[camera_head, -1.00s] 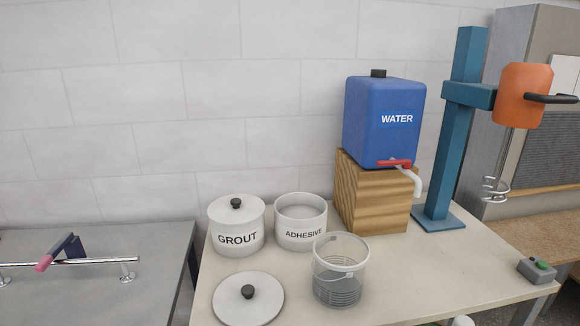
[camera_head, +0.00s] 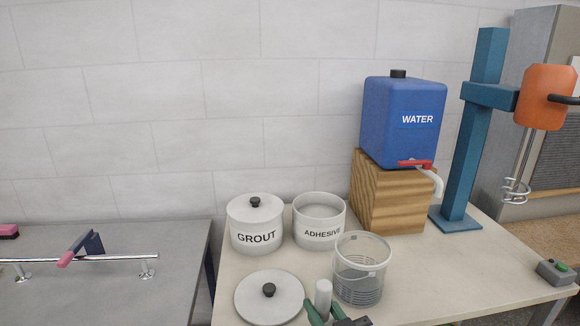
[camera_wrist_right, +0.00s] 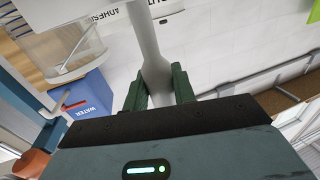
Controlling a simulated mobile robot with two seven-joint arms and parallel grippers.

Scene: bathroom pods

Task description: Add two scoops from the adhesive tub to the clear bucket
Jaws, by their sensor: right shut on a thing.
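The open white adhesive tub (camera_head: 318,236) stands at the back of the table with a pale surface inside. The clear bucket (camera_head: 358,285) stands in front and to the right of it, its handle down; I cannot tell what it holds. My right gripper (camera_head: 336,316) is at the bottom of the head view, left of and nearer than the bucket. It is shut on a pale handle (camera_head: 323,295), probably a scoop's. In the right wrist view the green fingers clamp this handle (camera_wrist_right: 150,45); its far end is out of frame. My left gripper is not in view.
A lidded grout tub (camera_head: 256,225) stands left of the adhesive tub, and a loose lid (camera_head: 258,306) lies in front. A blue water tank (camera_head: 402,138) on a wooden block (camera_head: 385,195) and a mixer stand (camera_head: 468,150) are at right.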

